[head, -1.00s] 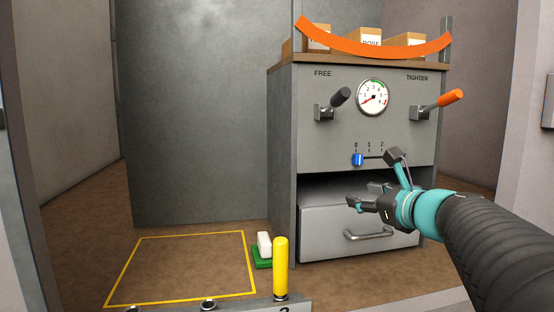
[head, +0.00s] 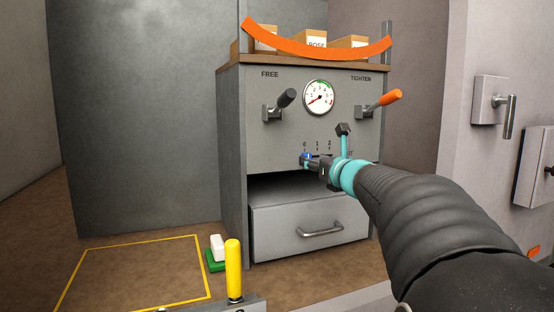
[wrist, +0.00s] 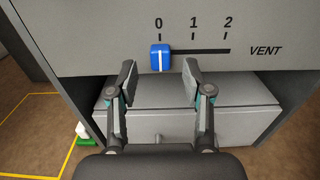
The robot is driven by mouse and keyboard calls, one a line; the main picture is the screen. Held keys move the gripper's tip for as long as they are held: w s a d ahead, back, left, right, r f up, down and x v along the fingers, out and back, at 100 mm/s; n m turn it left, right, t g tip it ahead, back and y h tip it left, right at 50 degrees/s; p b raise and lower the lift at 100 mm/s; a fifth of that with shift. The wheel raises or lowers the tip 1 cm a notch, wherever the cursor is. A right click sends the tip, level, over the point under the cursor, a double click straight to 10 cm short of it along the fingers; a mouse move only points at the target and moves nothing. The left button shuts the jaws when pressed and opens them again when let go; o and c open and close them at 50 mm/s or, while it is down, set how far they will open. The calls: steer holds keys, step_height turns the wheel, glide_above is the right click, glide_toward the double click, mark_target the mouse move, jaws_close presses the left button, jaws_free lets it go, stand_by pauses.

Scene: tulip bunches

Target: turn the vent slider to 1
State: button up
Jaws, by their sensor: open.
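The vent slider is a blue knob with a white line (wrist: 160,58) on a dark horizontal slot (wrist: 205,51) marked 0, 1 and 2, with VENT at its right end. The knob stands at 0, the left end of the slot. In the head view the knob (head: 306,157) is partly covered by my gripper (head: 308,162). In the wrist view my gripper (wrist: 160,75) is open, one finger on each side of the knob and a little below it. Both fingers look apart from the knob; how near their tips are to the panel is unclear.
Below the panel is a grey drawer (head: 290,222) with a bar handle (head: 321,229). Above are a dial gauge (head: 320,97), a black-handled FREE lever (head: 285,99) and an orange-handled TIGHTEN lever (head: 384,100). A yellow post (head: 233,268) stands in front at the left.

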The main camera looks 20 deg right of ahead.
steer(key=shift+w, duration=1.45)
jaws_close()
